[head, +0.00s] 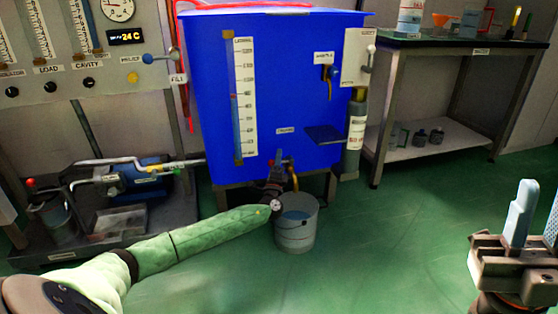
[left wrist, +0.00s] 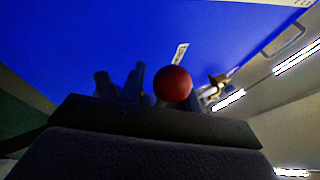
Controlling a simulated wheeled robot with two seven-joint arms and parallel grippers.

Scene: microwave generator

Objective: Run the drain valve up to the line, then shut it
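The drain valve (head: 294,180) is low on the front of the blue tank (head: 285,100), with a brass spout above a grey metal bucket (head: 297,236). Bluish liquid shows inside the bucket; I cannot make out a line there. My left gripper (head: 276,172) is at the valve and hides much of it. In the left wrist view, a red ball knob (left wrist: 173,85) is close beside the dark finger shapes; whether they grip anything is unclear. My right gripper (head: 536,214) is open and empty at the lower right, away from the tank.
A level gauge (head: 245,100) runs up the tank front. A dark shelf (head: 325,135) juts from the tank at right, beside a grey cylinder (head: 356,135). A bench (head: 430,44) stands at right; pump equipment (head: 135,178) is at left. Green floor before the bench is clear.

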